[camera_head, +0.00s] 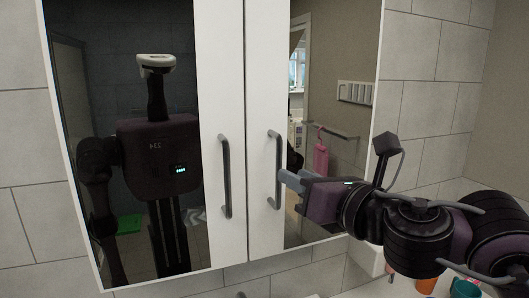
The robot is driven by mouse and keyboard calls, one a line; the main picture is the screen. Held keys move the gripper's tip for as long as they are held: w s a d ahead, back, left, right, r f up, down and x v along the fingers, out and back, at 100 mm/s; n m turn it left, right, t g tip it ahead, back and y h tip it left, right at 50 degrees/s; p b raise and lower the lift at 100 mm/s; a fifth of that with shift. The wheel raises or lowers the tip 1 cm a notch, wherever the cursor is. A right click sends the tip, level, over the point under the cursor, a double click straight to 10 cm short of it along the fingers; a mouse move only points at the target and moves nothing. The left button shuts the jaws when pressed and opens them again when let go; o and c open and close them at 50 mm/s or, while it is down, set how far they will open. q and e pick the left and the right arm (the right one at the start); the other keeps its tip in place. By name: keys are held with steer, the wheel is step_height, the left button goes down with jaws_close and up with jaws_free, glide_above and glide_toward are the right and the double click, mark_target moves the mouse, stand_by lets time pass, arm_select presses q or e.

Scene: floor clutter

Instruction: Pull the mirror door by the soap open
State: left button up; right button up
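A wall cabinet has two white-framed mirror doors side by side. The left mirror door (231,80) has a dark vertical bar handle (225,176), and the right mirror door (262,70) has a matching handle (277,160). Both doors look closed. My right gripper (287,180) reaches in from the right, its grey fingertips at the lower part of the right door's handle. I cannot tell whether the fingers are closed around the bar or just beside it. My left gripper is not directly in view. No soap can be clearly made out.
Grey tiled wall (425,50) surrounds the cabinet. At the lower right, below my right arm, are an orange container (427,286) and a teal cup (466,289), partly hidden.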

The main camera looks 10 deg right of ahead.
mark_target(281, 154)
steer(key=w, duration=0.1)
steer(key=w+a+r+n+p, duration=0.1)
steer(key=w, duration=0.1)
steer(key=w+a+r+n, duration=0.1)
steer(key=w, duration=0.1)
steer(key=shift+w+r+p, duration=0.15)
steer(key=shift+r+p, duration=0.1)
steer(key=shift+p, duration=0.05)
steer(key=shift+w+a, duration=0.15)
steer(key=shift+w, duration=0.3)
jaws_close()
